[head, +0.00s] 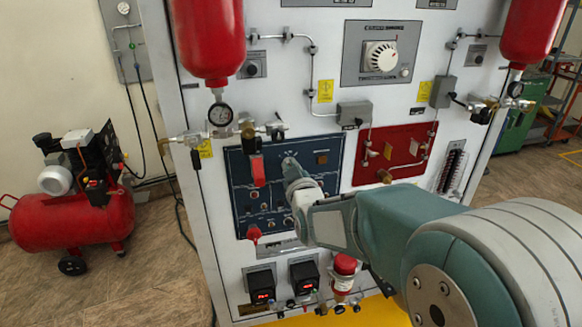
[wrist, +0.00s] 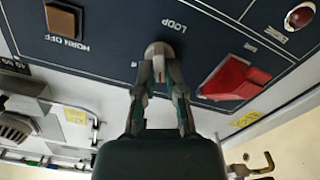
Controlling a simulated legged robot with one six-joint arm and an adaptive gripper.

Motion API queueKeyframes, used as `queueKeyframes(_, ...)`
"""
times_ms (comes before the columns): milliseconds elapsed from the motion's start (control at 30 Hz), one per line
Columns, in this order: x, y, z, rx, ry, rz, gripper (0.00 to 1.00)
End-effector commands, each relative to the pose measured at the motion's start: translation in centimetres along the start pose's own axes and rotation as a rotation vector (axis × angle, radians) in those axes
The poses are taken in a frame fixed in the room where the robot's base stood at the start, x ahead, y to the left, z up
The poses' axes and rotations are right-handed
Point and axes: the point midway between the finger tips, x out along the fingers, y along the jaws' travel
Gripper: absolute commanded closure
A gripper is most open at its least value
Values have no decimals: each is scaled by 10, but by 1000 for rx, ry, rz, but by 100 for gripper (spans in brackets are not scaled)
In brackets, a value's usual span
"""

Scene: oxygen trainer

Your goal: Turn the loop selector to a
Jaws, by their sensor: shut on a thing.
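The loop selector (wrist: 158,48) is a pale round knob with a small red mark, on a dark blue panel (head: 240,195), beside the word LOOP in the wrist view. My gripper (wrist: 160,75) has its two fingers closed around the knob from both sides. In the head view my gripper (head: 291,170) reaches the upper middle of the blue panel and hides most of the knob. The position letters around the knob are too small or hidden to read, so its setting cannot be told.
A red handle (wrist: 232,78) and a red lamp (wrist: 300,15) sit right of the knob in the wrist view. A brown HORN OFF button (wrist: 62,18) is at left. A red compressor (head: 75,215) stands left.

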Motion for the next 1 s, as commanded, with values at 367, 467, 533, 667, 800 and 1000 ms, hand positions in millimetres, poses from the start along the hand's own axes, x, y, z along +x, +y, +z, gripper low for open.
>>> queueKeyframes(367, -1, -4, -1, -257, 2, -3, 100)
queueKeyframes(467, -1, -4, -1, -300, 2, -3, 100)
queueKeyframes(533, -1, -4, -1, -322, 3, -3, 100)
queueKeyframes(667, -1, -5, 0, -348, 3, -4, 100)
queueKeyframes(800, -1, -5, 0, -361, 3, -4, 100)
queueKeyframes(1000, -1, -5, 0, -362, 3, -5, 100)
